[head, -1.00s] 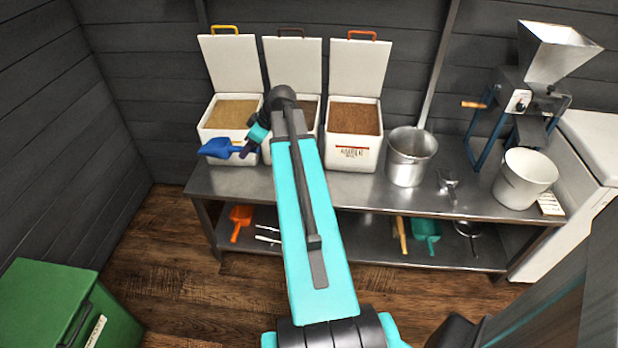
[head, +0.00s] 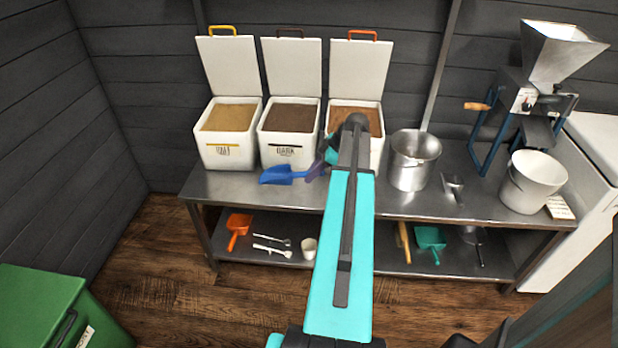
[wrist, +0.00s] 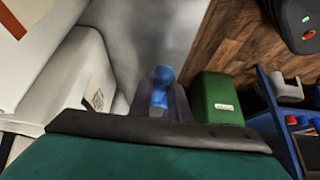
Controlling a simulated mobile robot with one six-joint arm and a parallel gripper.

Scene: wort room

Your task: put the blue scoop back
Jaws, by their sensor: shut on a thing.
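The blue scoop (head: 276,175) is in my gripper (head: 322,167), in front of the middle bin in the head view. Its bowl points left and its handle runs right into the jaws, which are shut on it. The scoop seems to hang just above the steel bench top (head: 225,187); the gap is hard to judge. In the wrist view the scoop (wrist: 161,88) shows end-on between the fingers. My arm hides part of the right bin.
Three white bins with raised lids stand at the back: left (head: 228,150), middle (head: 290,148), right (head: 375,150). A steel pot (head: 412,165), metal scoop (head: 453,185), white bucket (head: 532,185) and mill (head: 535,90) stand right. The lower shelf holds an orange scoop (head: 237,226) and green scoop (head: 430,238).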

